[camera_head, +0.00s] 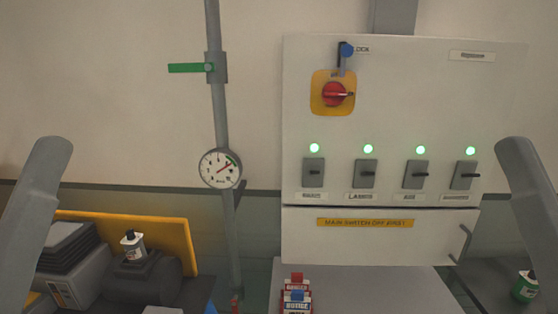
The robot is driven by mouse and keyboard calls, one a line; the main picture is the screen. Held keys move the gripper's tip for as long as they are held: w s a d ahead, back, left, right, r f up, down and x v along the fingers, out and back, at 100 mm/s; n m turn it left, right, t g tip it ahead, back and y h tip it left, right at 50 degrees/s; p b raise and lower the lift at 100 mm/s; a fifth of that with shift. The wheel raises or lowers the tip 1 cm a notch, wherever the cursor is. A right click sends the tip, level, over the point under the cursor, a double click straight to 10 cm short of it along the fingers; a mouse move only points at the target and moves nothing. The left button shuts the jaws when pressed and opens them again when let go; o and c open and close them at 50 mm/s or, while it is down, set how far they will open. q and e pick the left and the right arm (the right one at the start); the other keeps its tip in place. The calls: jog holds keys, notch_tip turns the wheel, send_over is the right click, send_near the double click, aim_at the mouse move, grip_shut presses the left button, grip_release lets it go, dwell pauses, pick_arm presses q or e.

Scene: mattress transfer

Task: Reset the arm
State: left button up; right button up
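A grey link of my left arm (36,220) stands at the left edge, slanting up to a rounded end. A grey link of my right arm (530,180) stands at the right edge, slanting the other way. Both run out of the bottom or side of the picture. Neither gripper shows, so I cannot see whether they are open or holding anything. Neither link visibly touches anything.
A white control cabinet (400,110) has a red rotary switch (334,94) and several green-lit switches. A pipe (219,115) carries a green handle (186,68) and gauge (220,168).

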notch_tip(320, 180, up, 24)
jog(key=p, duration=2.1)
jog(key=shift+r, duration=0.2)
